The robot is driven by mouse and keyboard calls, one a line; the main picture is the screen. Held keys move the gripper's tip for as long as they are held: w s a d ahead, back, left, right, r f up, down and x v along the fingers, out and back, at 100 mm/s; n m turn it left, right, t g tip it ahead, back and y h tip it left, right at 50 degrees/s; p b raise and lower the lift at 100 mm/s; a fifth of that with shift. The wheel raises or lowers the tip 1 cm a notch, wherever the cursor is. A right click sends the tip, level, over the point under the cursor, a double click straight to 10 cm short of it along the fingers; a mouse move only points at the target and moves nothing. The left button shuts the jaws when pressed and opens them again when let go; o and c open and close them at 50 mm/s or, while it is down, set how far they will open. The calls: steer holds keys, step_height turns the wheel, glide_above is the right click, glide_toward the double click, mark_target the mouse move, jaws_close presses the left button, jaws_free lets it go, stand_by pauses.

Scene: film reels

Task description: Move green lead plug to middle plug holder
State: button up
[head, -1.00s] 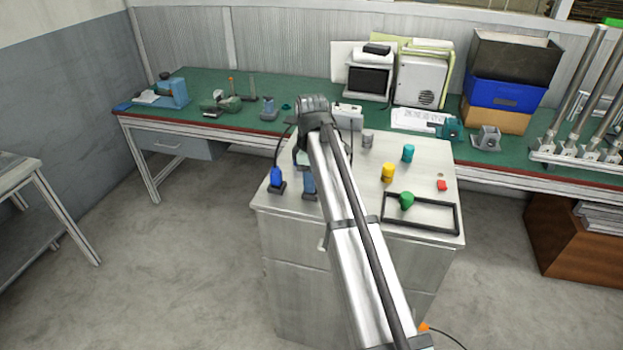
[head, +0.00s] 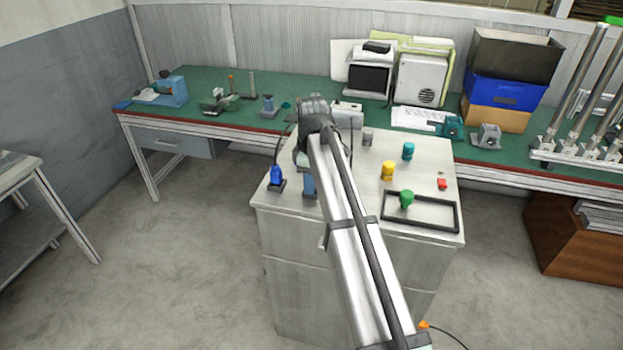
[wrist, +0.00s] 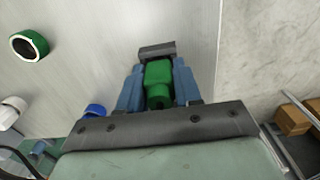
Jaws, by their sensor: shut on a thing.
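The green lead plug (wrist: 158,76) is between the two blue fingers of my gripper (wrist: 158,88) in the wrist view. The gripper is shut on it. A dark grey block (wrist: 157,48), which looks like a plug holder, shows just past the plug's far end; I cannot tell whether the plug is seated in it. In the head view my arm hides the green plug and most of the gripper. A blue plug (head: 277,175) stands upright in a dark holder (head: 277,187) at the cabinet's left edge. Blue also shows at lower left in the wrist view (wrist: 95,110).
On the cabinet top (head: 430,165), right of my arm, stand a yellow piece (head: 388,171), a teal piece (head: 408,151), a red piece (head: 442,184) and a green knob (head: 406,199) by a black frame (head: 450,228). A green workbench (head: 225,90) runs behind.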

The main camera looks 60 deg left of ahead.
steer(key=o, duration=0.8)
steer(key=shift+c, duration=0.2)
steer(key=shift+r, duration=5.5)
